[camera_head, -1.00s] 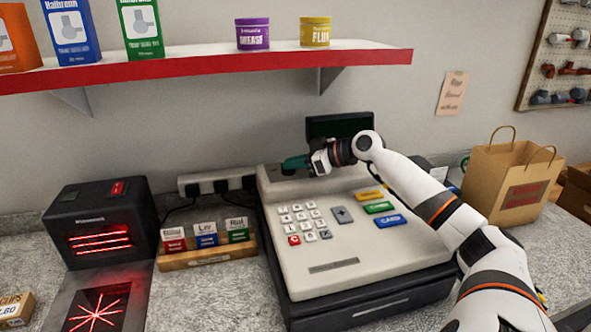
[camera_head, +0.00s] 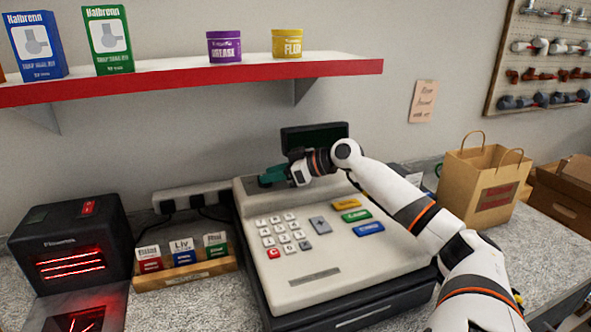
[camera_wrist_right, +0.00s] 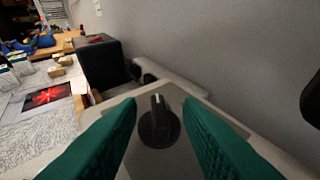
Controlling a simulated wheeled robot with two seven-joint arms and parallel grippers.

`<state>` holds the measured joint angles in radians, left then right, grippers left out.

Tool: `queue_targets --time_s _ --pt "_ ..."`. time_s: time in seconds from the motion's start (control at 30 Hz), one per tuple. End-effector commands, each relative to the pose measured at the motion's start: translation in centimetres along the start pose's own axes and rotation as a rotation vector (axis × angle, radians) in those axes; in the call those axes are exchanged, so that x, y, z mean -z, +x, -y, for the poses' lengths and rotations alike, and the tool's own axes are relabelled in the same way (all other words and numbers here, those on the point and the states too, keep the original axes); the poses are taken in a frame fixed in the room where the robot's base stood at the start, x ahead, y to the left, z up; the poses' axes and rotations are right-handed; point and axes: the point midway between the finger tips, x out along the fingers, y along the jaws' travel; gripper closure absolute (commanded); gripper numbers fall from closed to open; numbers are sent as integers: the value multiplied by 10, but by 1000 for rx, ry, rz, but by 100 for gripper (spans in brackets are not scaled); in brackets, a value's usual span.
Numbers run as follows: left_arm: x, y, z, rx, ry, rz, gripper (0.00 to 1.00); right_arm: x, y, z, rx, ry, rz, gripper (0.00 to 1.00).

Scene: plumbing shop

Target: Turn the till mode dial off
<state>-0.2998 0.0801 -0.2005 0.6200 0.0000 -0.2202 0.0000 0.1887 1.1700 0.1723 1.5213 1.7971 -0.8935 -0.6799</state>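The till (camera_head: 345,258), cream on a black base, stands on the counter. My right gripper (camera_head: 270,177) is over its back left corner, with green finger pads. In the right wrist view the black mode dial (camera_wrist_right: 158,125) sits on a grey plate, with a pale mark along its raised grip. The open green fingers (camera_wrist_right: 160,118) are on either side of the dial, with a gap showing on each side. In the head view the dial is hidden by the gripper. My left gripper is not in view.
A small dark screen (camera_head: 314,137) stands behind the till. A card holder (camera_head: 187,273) and a black scanner box (camera_head: 70,240) are to its left, a power strip (camera_head: 190,197) behind them. A paper bag (camera_head: 480,190) stands right. A red-edged shelf (camera_head: 190,79) hangs above.

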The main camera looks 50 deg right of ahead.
Motion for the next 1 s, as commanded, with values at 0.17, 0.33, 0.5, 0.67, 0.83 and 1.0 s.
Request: queue_targets --time_s 0.17,0.33,0.5,0.67,0.83,1.0 --pt "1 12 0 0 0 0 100 4 -22 -1 -1 -3 -4 67" --pt "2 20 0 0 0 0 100 3 -46 -1 0 -2 -2 67" --pt "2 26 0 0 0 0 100 1 -72 -1 -2 -1 1 67" --pt "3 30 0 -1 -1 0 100 0 -93 0 -1 -2 1 67" --pt "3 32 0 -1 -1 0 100 -1 -105 -1 -1 -3 0 67" --pt "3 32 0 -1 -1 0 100 -1 -108 -1 -2 -3 -2 67"
